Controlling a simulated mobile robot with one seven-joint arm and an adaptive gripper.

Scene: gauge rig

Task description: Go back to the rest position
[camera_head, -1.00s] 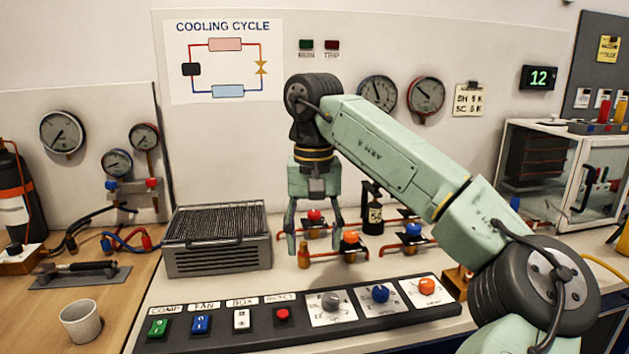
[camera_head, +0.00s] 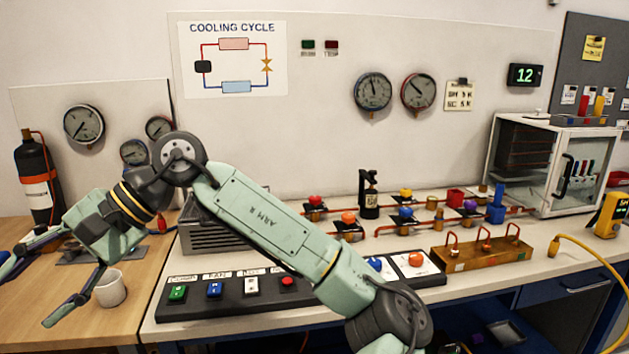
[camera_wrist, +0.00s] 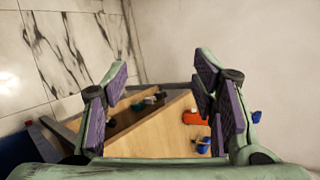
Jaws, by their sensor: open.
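My gripper (camera_head: 48,282) is at the left of the head view, above the wooden bench (camera_head: 150,300) near its left end. Its fingers are spread wide with nothing between them. In the wrist view my gripper (camera_wrist: 163,95) is also open and empty, with purple pads facing each other. Beyond the fingers the wrist view shows part of a wooden surface (camera_wrist: 155,135) with blue and orange items, small and partly hidden. A white cup (camera_head: 112,290) stands on the bench just right of my gripper; I cannot tell if they touch.
My arm crosses above the control panel (camera_head: 190,309) and hides part of the grey finned unit (camera_head: 200,238). Valves with coloured knobs (camera_head: 348,218) stand on the white bench. A dark gas cylinder (camera_head: 38,190) is at the far left. A glass-doored cabinet (camera_head: 520,160) stands right.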

